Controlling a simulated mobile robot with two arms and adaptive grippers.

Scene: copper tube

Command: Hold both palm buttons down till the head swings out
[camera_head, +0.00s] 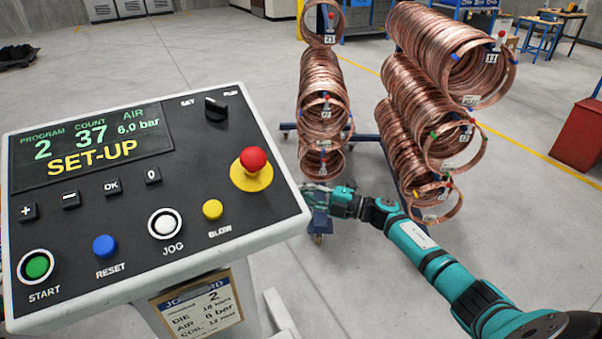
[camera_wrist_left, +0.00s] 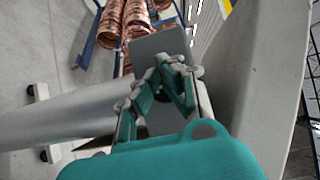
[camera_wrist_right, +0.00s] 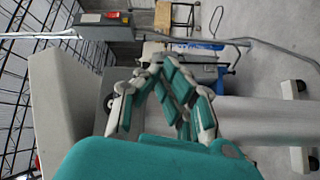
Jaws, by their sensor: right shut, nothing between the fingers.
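The palm buttons and the head cannot be made out in these frames. In the head view a tilted control panel (camera_head: 130,200) fills the left; its screen (camera_head: 90,145) reads SET-UP, program 2, count 37, air 6,0 bar. My right gripper (camera_head: 318,190) is just past the panel's right edge, not over its keys. In the right wrist view my right gripper (camera_wrist_right: 160,72) has its fingers together and empty. My left gripper shows only in the left wrist view (camera_wrist_left: 168,68), with its fingertips together and nothing seen between them, in front of a grey plate (camera_wrist_left: 156,43).
The panel carries a red mushroom button (camera_head: 253,160), a green START button (camera_head: 37,266), a white JOG button (camera_head: 165,223) and a selector knob (camera_head: 216,107). Copper coils (camera_head: 322,90) hang on racks beyond it. A red cabinet (camera_head: 580,138) stands right. Open floor lies between.

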